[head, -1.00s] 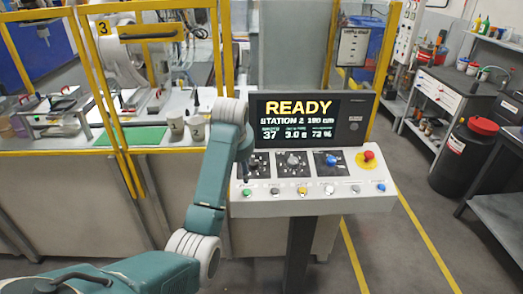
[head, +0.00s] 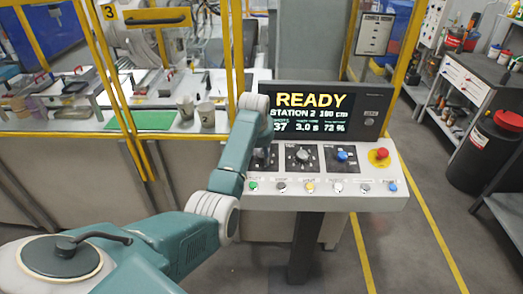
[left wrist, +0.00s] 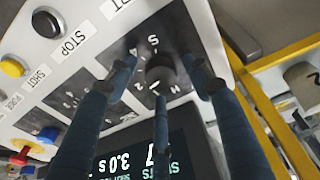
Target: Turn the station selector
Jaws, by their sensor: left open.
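The control console (head: 330,190) has a row of knobs below its lit screen (head: 322,112), which reads READY and STATION 2. My right gripper is in neither view.
To the right on the console are a grey knob (head: 302,155), a blue knob (head: 342,156) and a red button (head: 382,153). Several small push buttons line the front edge. A yellow fence post (head: 229,60) stands close behind my left arm, with two cups (head: 206,113) beyond it.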

